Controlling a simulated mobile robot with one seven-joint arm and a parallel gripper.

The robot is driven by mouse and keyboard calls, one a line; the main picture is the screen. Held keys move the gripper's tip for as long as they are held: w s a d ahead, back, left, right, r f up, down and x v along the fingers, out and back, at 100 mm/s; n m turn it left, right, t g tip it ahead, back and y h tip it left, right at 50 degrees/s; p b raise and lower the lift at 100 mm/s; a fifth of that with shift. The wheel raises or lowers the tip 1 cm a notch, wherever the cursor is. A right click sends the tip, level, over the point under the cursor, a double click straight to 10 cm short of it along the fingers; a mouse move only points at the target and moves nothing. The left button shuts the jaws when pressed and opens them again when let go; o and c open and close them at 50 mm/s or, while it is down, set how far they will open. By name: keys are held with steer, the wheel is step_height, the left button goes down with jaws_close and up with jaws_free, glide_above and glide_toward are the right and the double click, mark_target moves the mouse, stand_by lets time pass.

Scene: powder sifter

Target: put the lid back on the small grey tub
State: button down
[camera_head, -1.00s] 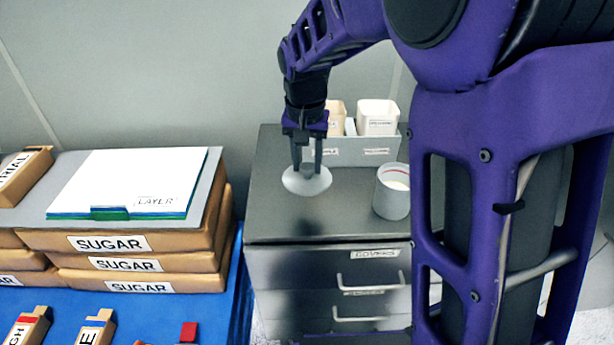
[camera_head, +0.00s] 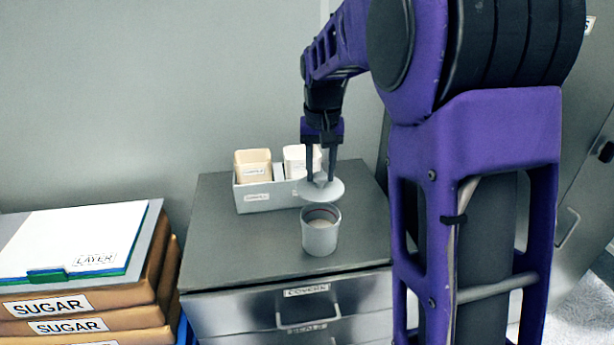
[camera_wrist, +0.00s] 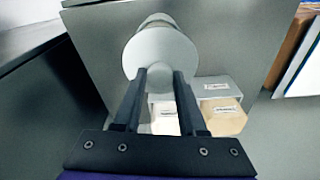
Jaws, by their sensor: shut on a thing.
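The small grey tub (camera_head: 320,237) stands upright and uncovered on the dark cabinet top, with pale contents and a reddish line inside its rim. My gripper (camera_head: 321,180) is shut on the knob of the pale round lid (camera_head: 334,190). The lid is held above and slightly behind the tub, apart from it as far as I can see. In the wrist view the lid (camera_wrist: 160,52) hides most of the tub (camera_wrist: 158,20), whose edge shows beyond it. My gripper's fingers (camera_wrist: 160,75) reach to the lid's middle, and the knob is mostly hidden.
A grey tray (camera_head: 262,203) with a tan container (camera_head: 253,165) and a white container (camera_head: 297,160) stands behind the tub. The cabinet top (camera_head: 225,245) is clear left of the tub. Sugar packs (camera_head: 75,303) with a folder (camera_head: 70,240) on top stand at the left.

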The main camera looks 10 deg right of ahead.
mark_target(322, 188)
steer(key=shift+d, duration=0.2)
steer(key=shift+f, duration=0.75)
steer(key=shift+f+b, duration=1.6)
steer(key=shift+f, duration=0.8)
steer(key=shift+f+p, duration=0.15)
steer(key=shift+p, duration=0.2)
steer(key=shift+c, duration=2)
jaws_free()
steer(key=shift+o, duration=0.3)
